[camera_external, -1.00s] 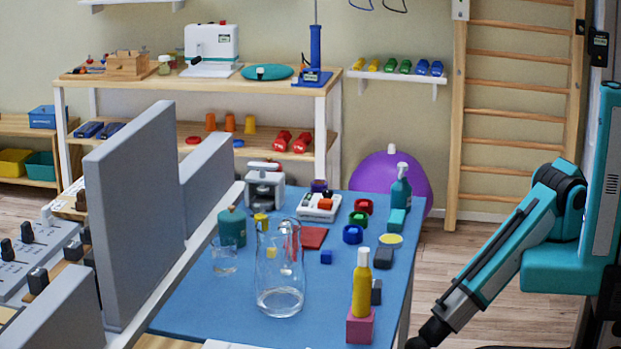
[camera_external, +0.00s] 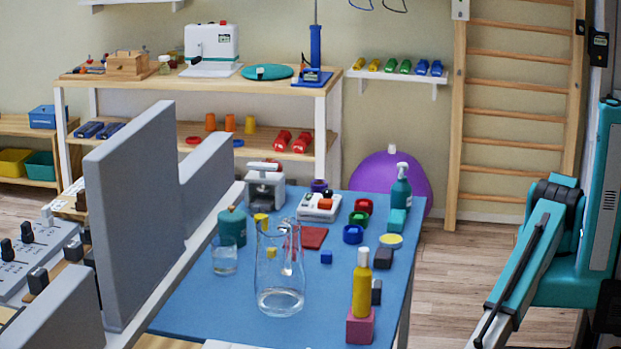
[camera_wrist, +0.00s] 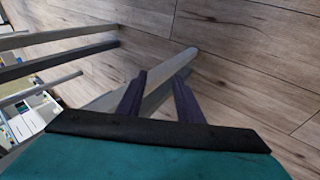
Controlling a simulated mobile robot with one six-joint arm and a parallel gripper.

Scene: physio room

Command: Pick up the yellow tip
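Several yellow things lie on the blue table (camera_external: 225,310) in the external view, and I cannot tell surely which is the yellow tip. A small yellow piece (camera_external: 271,253) shows through the clear glass pitcher (camera_external: 279,290). Another yellow piece (camera_external: 261,219) is beside the teal canister (camera_external: 232,227). A flat yellow disc (camera_external: 391,240) lies near the right edge. My gripper (camera_wrist: 161,80) shows in the wrist view with its two dark fingers apart and nothing between them. It is over the wooden floor, away from the table top. The external view does not show it.
A yellow bottle (camera_external: 361,288) stands on a pink block (camera_external: 359,328) at the table's front right. A glass beaker (camera_external: 224,258) stands left of the pitcher. Grey panels (camera_external: 135,210) rise along the left side.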

